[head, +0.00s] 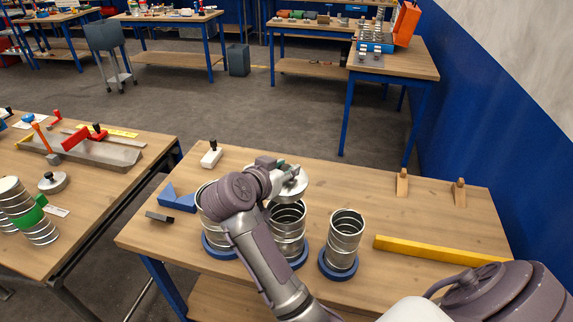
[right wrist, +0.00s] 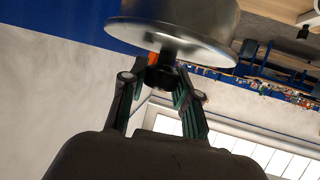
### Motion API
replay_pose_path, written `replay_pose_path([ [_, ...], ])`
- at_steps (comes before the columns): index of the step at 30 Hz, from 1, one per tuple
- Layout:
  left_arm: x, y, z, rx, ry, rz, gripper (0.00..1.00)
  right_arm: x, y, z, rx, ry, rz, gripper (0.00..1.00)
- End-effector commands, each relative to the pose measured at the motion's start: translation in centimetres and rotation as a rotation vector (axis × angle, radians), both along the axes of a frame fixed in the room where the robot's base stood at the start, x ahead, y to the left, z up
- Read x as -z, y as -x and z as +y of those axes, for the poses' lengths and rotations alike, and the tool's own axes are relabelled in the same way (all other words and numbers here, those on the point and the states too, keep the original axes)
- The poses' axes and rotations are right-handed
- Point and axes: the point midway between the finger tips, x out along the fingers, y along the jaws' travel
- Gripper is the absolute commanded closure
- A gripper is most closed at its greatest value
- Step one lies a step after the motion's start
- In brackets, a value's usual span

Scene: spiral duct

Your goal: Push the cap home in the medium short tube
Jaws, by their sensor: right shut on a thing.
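My right gripper (head: 281,170) is shut on the dark knob (right wrist: 163,72) of a round metal cap (head: 295,187), which also fills the top of the right wrist view (right wrist: 180,40). The cap is above the far side of the mouth of the middle ribbed metal tube (head: 288,232), which looks medium in width. The tube stands upright, open at the top, in a blue ring (head: 297,264). The cap looks apart from the rim, but the exact gap is hard to judge. My left gripper is not in view.
A narrower open tube (head: 344,238) stands to the right and a wider one (head: 208,207) to the left, partly hidden by my arm. The back middle is clear.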

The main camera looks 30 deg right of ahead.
Motion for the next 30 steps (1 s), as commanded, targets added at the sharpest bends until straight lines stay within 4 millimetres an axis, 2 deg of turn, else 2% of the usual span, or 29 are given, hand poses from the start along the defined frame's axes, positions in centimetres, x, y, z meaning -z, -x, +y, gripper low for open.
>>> replay_pose_path([
  [8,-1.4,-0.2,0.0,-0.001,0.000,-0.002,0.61,-0.4,0.0,0.1,-0.001,-0.002,0.001,1.00],
  [10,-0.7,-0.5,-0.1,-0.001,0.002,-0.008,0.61,0.8,0.1,0.0,-0.001,-0.001,0.003,1.00],
  [18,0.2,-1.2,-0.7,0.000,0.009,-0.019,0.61,3.5,0.1,0.0,0.000,-0.001,0.002,1.00],
  [30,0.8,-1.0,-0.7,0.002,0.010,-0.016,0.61,5.7,0.0,0.0,-0.001,-0.001,0.000,1.00],
])
